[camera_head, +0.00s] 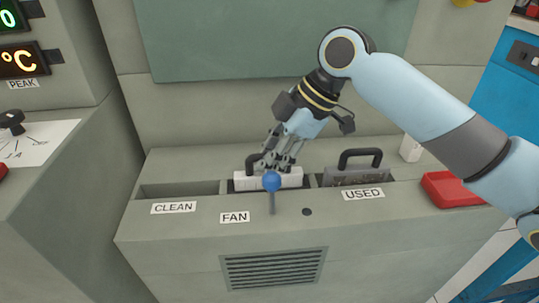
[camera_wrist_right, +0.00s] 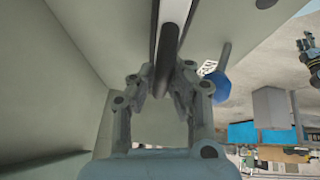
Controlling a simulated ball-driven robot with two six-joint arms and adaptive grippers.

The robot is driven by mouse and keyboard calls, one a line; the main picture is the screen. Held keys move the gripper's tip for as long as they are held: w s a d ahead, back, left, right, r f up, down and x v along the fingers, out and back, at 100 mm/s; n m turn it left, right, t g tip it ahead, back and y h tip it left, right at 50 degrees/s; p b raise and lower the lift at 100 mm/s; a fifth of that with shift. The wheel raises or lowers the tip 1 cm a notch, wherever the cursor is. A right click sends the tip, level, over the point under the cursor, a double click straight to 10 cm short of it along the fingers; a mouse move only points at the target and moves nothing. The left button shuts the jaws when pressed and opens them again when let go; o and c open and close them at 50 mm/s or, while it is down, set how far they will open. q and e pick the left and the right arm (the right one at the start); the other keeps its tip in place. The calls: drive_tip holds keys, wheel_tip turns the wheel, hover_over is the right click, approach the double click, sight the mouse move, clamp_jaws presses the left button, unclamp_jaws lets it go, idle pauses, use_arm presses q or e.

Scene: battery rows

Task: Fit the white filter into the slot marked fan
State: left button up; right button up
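The white filter (camera_head: 293,181) is at the middle opening behind the FAN label (camera_head: 235,217). Its white top shows at the slot; how deep it sits cannot be told. Its black handle (camera_head: 253,162) stands up on top. My right gripper (camera_head: 283,160) is at the handle from above. In the right wrist view, the fingers (camera_wrist_right: 170,88) close in on both sides of the dark handle (camera_wrist_right: 168,45), with the white filter edge (camera_wrist_right: 173,12) beyond. My left gripper is not in view.
A blue-knobbed lever (camera_head: 272,182) stands just in front of the fan slot. The CLEAN slot (camera_head: 180,189) at left looks empty. A grey filter with a black handle (camera_head: 360,155) sits in the USED slot.

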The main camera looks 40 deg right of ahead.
drive_tip(key=o, duration=0.3)
drive_tip(key=shift+o, duration=0.2)
drive_tip(key=shift+r, duration=0.1)
drive_tip(key=p+v, duration=0.4)
drive_tip(key=v, duration=0.8)
drive_tip(key=shift+d, duration=0.1)
